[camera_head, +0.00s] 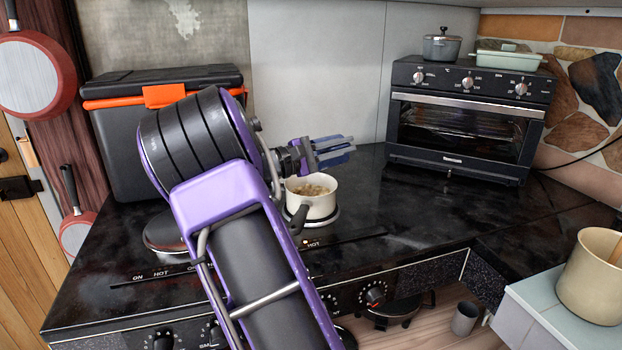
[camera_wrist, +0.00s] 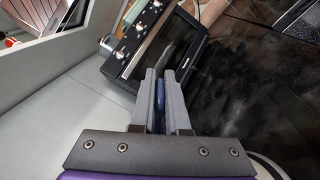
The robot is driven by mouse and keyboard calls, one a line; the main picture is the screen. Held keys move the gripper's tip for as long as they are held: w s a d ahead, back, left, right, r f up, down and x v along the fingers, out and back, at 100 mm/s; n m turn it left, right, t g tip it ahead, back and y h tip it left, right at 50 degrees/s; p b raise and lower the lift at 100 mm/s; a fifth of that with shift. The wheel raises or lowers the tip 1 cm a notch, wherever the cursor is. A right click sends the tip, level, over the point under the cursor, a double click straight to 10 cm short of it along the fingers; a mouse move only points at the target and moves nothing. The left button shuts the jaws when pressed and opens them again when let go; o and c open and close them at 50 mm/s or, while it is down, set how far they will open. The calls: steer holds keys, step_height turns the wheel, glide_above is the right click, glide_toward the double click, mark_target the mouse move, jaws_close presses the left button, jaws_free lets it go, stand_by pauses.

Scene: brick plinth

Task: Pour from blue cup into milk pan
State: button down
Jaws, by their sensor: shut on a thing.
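The cream milk pan (camera_head: 325,205) stands upright on the black cooktop, its dark handle pointing toward the front. Brownish pieces show inside it. My gripper (camera_head: 344,148) is above the pan and slightly to its right, fingers pointing right. The fingers are closed on the blue cup, of which only a narrow blue part (camera_wrist: 160,103) shows between them in the wrist view, where my gripper (camera_wrist: 163,85) points toward the oven. The cup's opening, its tilt and its contents are hidden. No falling stream is visible.
A black toaster oven (camera_head: 460,167) stands at the back right with a grey pot (camera_head: 441,48) and a pale green dish (camera_head: 507,61) on top. A black box with an orange latch (camera_head: 164,95) stands at the back left. The cooktop right of the pan is clear.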

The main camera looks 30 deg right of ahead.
steer(key=shift+s+d+r+y+p, duration=0.2)
steer(key=shift+d+y+p, duration=0.45)
steer(key=shift+y+p, duration=0.05)
steer(key=shift+d+f+y+p, duration=0.5)
steer(key=shift+y+p, duration=0.4)
steer(key=shift+p, duration=0.2)
steer(key=d+f+y+p, duration=0.2)
steer(key=d+f+y, duration=0.1)
steer(key=y, duration=0.1)
steer(key=s+d+f+t+y+p, duration=0.1)
steer(key=d+f+y+p, duration=0.2)
steer(key=f+y, duration=0.1)
steer(key=d+f+t+y+p, duration=0.1)
steer(key=d+f+y+p, duration=0.1)
steer(key=y, duration=0.3)
steer(key=shift+s+d+f+y+p, duration=0.15)
steer(key=shift+d+f+y+p, duration=0.25)
steer(key=shift+d+f, duration=0.5)
steer(key=shift+d+f+t+y, duration=0.35)
steer(key=shift+f+y, duration=0.2)
steer(key=shift+y, duration=0.35)
steer(key=shift+s, duration=0.1)
